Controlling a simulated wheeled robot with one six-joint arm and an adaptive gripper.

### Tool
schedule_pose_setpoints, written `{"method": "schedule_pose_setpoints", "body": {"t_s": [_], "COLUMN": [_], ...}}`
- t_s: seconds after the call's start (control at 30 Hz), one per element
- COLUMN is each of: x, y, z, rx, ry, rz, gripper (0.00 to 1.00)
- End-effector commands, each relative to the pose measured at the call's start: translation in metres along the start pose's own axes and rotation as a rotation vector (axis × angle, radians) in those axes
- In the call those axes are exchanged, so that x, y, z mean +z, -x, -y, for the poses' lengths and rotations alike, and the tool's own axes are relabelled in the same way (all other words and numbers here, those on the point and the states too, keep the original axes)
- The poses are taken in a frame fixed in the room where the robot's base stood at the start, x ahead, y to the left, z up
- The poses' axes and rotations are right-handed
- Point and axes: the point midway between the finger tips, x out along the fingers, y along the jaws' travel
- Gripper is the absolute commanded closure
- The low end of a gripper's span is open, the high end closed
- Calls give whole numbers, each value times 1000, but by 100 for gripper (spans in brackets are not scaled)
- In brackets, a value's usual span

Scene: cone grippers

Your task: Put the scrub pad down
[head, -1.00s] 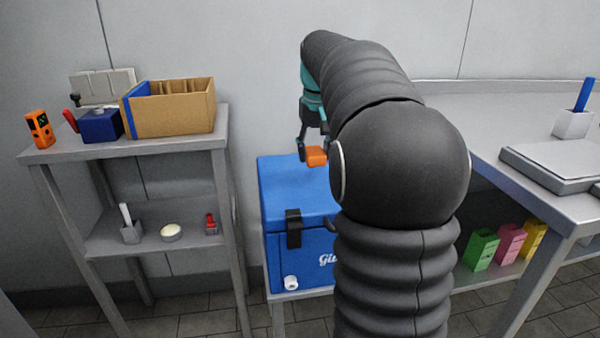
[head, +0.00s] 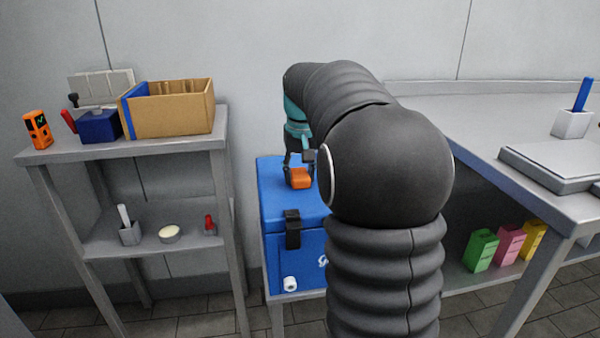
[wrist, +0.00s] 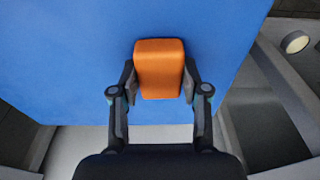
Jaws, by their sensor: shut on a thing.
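The scrub pad (head: 300,179) is a small orange block. My gripper (head: 299,172) is shut on it, with one finger on each side. In the wrist view the pad (wrist: 159,70) sits between the fingertips of my gripper (wrist: 158,84), with the blue lid behind it. The blue cooler box (head: 270,200) has a closed lid, and the pad is over or on its top. I cannot tell whether the pad touches the lid. My arm hides the right part of the cooler.
A grey shelf (head: 180,147) at left holds a cardboard box (head: 175,115), a blue box (head: 100,128) and an orange device (head: 38,130). A grey bench (head: 450,110) at right holds a flat scale (head: 550,165). The lid around the pad looks clear.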

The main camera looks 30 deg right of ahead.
Motion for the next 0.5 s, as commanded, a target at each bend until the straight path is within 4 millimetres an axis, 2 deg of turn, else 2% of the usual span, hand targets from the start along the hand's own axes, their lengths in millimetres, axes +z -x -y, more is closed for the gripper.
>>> {"method": "schedule_pose_setpoints", "body": {"t_s": [0.07, 0.1, 0.17, 0.5], "x": [1, 0, 0, 0], "y": [-3, -2, -2, 0], "z": [0, 0, 0, 0], "rx": [0, 0, 0, 0], "ry": [0, 0, 0, 0], "rz": [1, 0, 0, 0], "gripper": [82, 44, 29, 29]}}
